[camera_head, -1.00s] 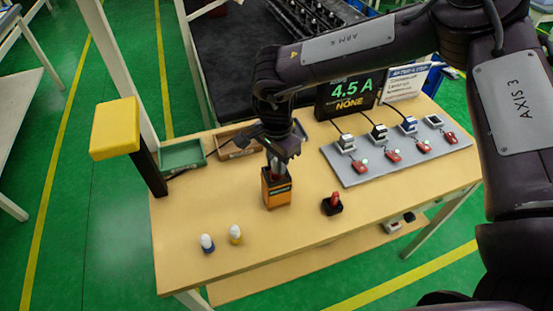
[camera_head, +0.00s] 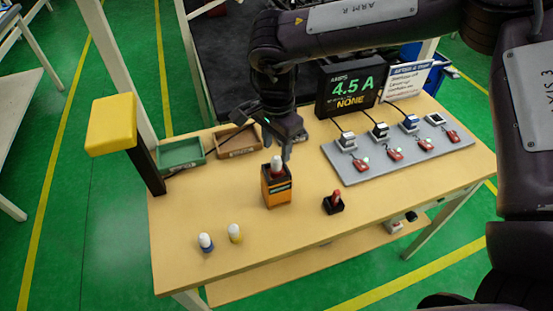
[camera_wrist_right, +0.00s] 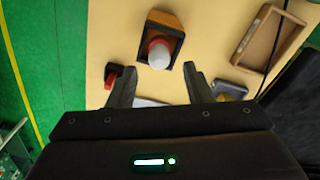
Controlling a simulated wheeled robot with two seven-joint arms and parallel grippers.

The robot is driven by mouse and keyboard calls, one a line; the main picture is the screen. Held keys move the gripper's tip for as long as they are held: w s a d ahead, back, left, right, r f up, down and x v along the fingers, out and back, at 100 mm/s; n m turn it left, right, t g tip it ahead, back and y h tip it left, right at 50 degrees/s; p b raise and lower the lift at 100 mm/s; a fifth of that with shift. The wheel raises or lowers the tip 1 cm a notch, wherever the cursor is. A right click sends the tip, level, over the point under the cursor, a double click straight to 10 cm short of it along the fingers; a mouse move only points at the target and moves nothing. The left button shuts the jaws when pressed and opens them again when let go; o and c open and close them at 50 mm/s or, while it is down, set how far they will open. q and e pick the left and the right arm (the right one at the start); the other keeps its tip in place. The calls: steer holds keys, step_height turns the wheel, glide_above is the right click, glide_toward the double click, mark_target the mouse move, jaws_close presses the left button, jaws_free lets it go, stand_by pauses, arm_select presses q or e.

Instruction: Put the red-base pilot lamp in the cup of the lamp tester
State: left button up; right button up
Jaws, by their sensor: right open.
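The lamp tester (camera_head: 277,190) is an orange and black box standing on the wooden table. The pilot lamp (camera_head: 277,164), with a white dome, stands upright in the cup on its top. In the right wrist view the lamp (camera_wrist_right: 159,55) shows a red base below its white dome, and the tester (camera_wrist_right: 165,24) is around it. My right gripper (camera_head: 284,158) is open and empty, just above and behind the lamp. Its two fingers (camera_wrist_right: 157,88) are apart in the right wrist view, with the lamp beyond their tips. My left gripper is not in view.
A blue-base lamp (camera_head: 205,242) and a yellow-base lamp (camera_head: 235,233) stand at the front left. A red-handled switch (camera_head: 334,203) is right of the tester. Green (camera_head: 181,155) and brown (camera_head: 238,143) trays lie behind. A grey board (camera_head: 400,158) with clips is at right.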

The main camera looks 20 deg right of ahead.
mark_target(277, 157)
step_height(277, 157, up, 7)
steer(key=b, duration=0.1)
steer(key=shift+r, duration=0.15)
stand_by(0.4)
